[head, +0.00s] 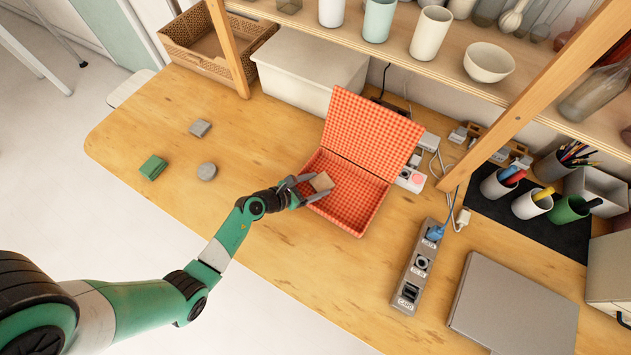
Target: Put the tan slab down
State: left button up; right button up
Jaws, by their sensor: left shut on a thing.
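A tan slab (321,182) is held between the fingers of my left gripper (312,186). My left arm comes in from the lower left and reaches to an open red checkered box (362,222). The slab and fingertips show over the left part of the box's open inside. I cannot tell whether the slab touches the box floor. The box lid (372,133) stands raised at the back. My right gripper is not in view.
A green block (153,167), a grey block (200,128) and a grey round piece (207,171) lie on the wooden table (262,138) to the left. A white bin (300,78) stands behind. A socket strip (420,265) and a grey laptop-like slab (515,308) lie right.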

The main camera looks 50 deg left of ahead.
pick_arm(q)
jog(key=shift+f, duration=0.2)
jog(key=o, duration=1.2)
jog(key=shift+r, duration=0.1)
jog(key=shift+r, duration=0.25)
jog(key=p+v, duration=0.4)
jog(key=v, duration=0.8)
jog(key=shift+f, duration=0.15)
